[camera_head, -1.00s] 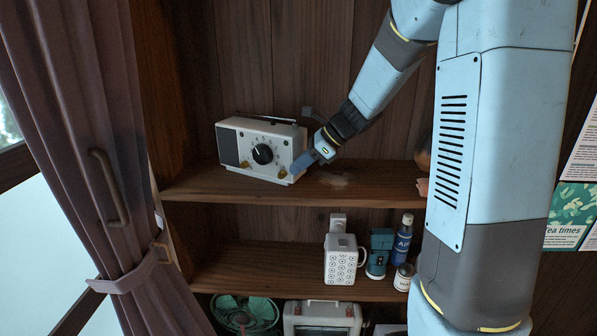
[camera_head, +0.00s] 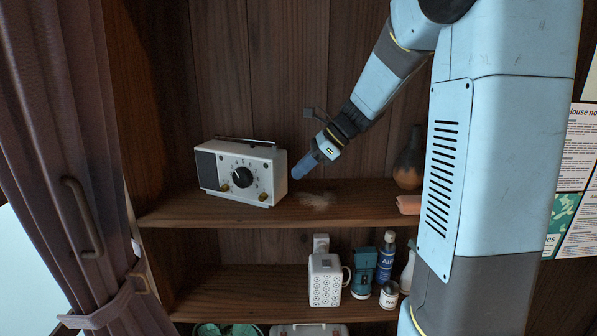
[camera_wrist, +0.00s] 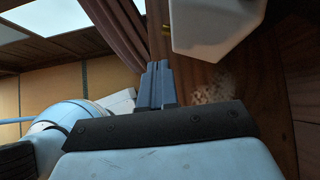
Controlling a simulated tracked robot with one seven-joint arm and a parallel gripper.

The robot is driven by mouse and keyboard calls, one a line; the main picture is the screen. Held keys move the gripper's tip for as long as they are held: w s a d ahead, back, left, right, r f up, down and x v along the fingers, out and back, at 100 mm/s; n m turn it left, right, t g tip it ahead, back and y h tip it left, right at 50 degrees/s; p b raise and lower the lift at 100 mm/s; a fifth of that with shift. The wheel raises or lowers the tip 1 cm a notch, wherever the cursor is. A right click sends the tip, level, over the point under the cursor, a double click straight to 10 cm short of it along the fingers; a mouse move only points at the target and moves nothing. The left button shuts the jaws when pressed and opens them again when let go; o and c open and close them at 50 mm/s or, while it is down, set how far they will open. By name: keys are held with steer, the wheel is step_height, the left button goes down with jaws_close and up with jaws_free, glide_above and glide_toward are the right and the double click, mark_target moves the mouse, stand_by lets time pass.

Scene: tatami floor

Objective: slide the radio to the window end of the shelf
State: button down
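The radio (camera_head: 240,170) is a white box with a dark grille, a black dial and brass knobs. It stands upright on the upper shelf (camera_head: 255,212), towards the left end, on the curtain and window side. A corner of the radio (camera_wrist: 205,25) fills the top of the wrist view. My gripper (camera_head: 302,168) is just right of the radio's right side, with a narrow gap between them. In the wrist view its two blue fingers (camera_wrist: 157,85) lie together with nothing between them.
A brown vase (camera_head: 408,160) and a pinkish block (camera_head: 408,204) are at the shelf's right. A pale patch (camera_head: 318,199) marks the board right of the radio. A curtain (camera_head: 65,130) hangs left.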

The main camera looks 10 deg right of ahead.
steer(key=s+d+r+n+t+h, duration=0.1)
steer(key=s+n+h, duration=0.3)
steer(key=s+n, duration=0.6)
steer(key=s+d+r+n+t+h, duration=0.2)
steer(key=s+n, duration=0.8)
steer(key=s, duration=0.6)
steer(key=shift+d+r+t+h, duration=0.35)
steer(key=shift+d+h, duration=0.5)
steer(key=shift+h, duration=0.45)
